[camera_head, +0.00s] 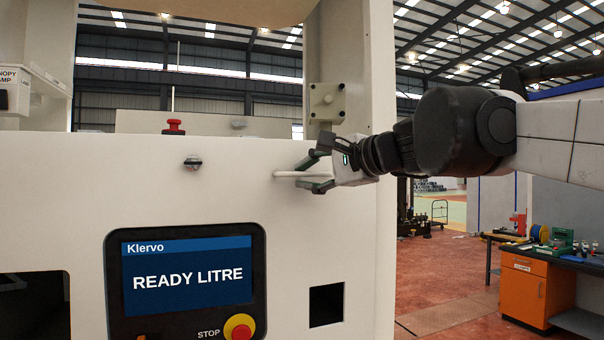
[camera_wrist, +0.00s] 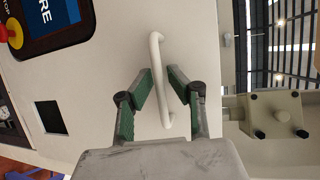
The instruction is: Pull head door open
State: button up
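The head door (camera_head: 290,230) is the pale front panel of the dispenser and looks closed. Its white bar handle (camera_head: 290,174) sits at the upper right of the panel. My gripper (camera_head: 306,175) is at the handle, with one finger above the bar and one below it. In the wrist view the handle (camera_wrist: 157,60) runs between the two green-padded fingers of my gripper (camera_wrist: 159,74). The fingers are apart, and a small gap seems to show on each side of the bar. Contact is hard to tell.
A screen reading "READY LITRE" (camera_head: 188,277) and a yellow-red stop button (camera_head: 239,327) are on the panel. A red button (camera_head: 174,127) stands on top. A bracket (camera_head: 327,102) is on the post above the gripper. An orange-drawer workbench (camera_head: 536,293) stands at right.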

jog(key=shift+c, duration=0.2)
grip_shut()
jog(key=shift+s+d, duration=0.1)
